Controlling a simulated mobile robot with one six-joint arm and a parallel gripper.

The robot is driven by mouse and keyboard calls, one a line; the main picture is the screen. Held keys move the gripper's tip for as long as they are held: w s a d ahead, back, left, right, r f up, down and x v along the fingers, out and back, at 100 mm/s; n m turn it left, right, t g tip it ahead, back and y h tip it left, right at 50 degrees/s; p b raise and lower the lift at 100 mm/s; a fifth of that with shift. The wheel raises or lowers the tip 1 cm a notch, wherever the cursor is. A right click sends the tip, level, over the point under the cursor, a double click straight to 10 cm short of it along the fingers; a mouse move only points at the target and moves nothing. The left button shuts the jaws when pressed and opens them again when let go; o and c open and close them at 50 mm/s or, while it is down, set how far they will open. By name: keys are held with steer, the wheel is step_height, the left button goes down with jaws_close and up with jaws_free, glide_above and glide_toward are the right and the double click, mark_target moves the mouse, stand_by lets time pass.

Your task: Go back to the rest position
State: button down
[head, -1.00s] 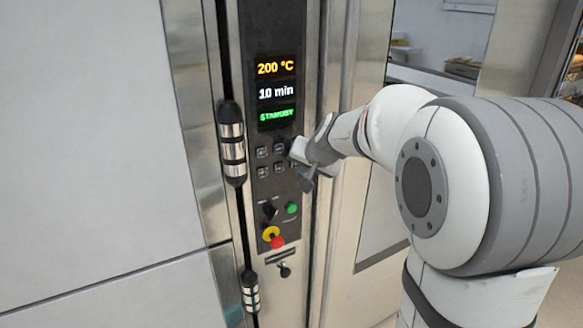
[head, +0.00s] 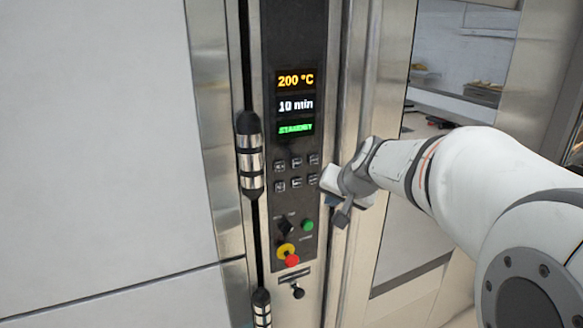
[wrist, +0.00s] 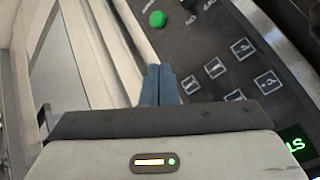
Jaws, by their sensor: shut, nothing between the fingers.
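My gripper (head: 334,207) is just right of the oven control panel (head: 268,216) in the head view, in front of the steel frame. In the wrist view its two blue fingers (wrist: 160,85) are together with nothing between them, beside the panel (wrist: 215,50). The display (head: 296,103) reads 200 °C, 10 min and STANDBY in green. My arm reaches in from the right.
Below the buttons are a black knob (head: 285,225), a green button (head: 308,225) and a red emergency button on yellow (head: 289,255). A shelf with trays (head: 482,93) shows at the back right.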

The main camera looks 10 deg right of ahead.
steer(key=s+f+n+g+h, duration=0.1)
steer(key=s+f, duration=0.3)
steer(key=s, duration=0.8)
steer(key=s+a+f+n+g+h, duration=0.1)
steer(key=s+f+n+g, duration=0.2)
steer(key=s, duration=1)
step_height(320, 180, down, 2)
steer(key=shift+a+f+n+g+b, duration=0.1)
steer(key=shift+a+n+g+b, duration=0.2)
steer(key=shift+g+b, duration=0.15)
steer(key=c, duration=2.2)
jaws_free()
steer(key=shift+w, duration=0.1)
